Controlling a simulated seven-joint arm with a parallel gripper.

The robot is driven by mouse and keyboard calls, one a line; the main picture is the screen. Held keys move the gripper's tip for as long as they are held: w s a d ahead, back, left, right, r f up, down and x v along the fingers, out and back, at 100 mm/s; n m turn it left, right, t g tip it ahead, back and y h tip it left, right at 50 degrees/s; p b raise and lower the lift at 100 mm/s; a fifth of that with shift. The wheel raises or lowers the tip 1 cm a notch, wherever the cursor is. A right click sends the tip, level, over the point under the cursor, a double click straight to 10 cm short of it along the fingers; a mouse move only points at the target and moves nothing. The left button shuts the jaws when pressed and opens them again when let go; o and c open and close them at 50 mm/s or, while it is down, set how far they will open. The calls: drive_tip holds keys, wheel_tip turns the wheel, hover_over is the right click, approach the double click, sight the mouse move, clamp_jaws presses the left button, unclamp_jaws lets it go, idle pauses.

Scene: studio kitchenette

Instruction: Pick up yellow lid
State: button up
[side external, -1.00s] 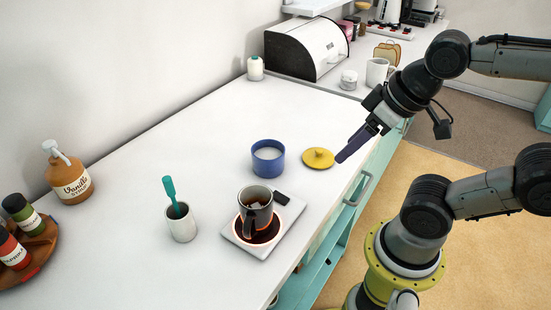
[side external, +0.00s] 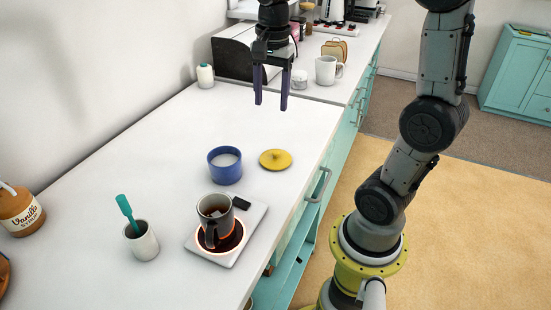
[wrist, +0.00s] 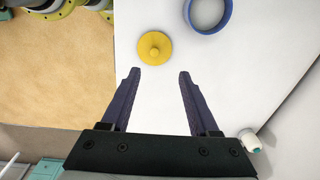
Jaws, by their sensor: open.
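The yellow lid (side external: 276,159) lies flat on the white counter, knob up, just right of a blue bowl (side external: 225,167). The lid also shows in the wrist view (wrist: 154,48), beyond my fingertips and a little left of the middle between them. The blue bowl is at the top of that view (wrist: 209,12), partly cut off. My gripper (side external: 271,106) is open and empty, fingers pointing down, raised above the counter behind the lid. Its two dark fingers (wrist: 158,72) are apart with bare counter between them.
A dark mug (side external: 215,214) stands on a glowing hot plate (side external: 253,222) in front of the bowl. A white cup (side external: 142,242) holds a teal utensil. A bread box (side external: 232,60), white mug (side external: 327,70) and small jar (side external: 299,79) stand at the back.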

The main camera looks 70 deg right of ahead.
drive_tip(key=d+f, duration=0.2)
hover_over(276, 151)
drive_tip(key=shift+m+g, duration=0.3)
drive_tip(key=f, duration=0.7)
drive_tip(key=shift+w+f, duration=0.25)
drive_tip(key=shift+f, duration=0.05)
drive_tip(key=shift+s+f, duration=0.15)
drive_tip(key=shift+f, duration=2.75)
drive_tip(key=shift+c, duration=0.2)
clamp_jaws()
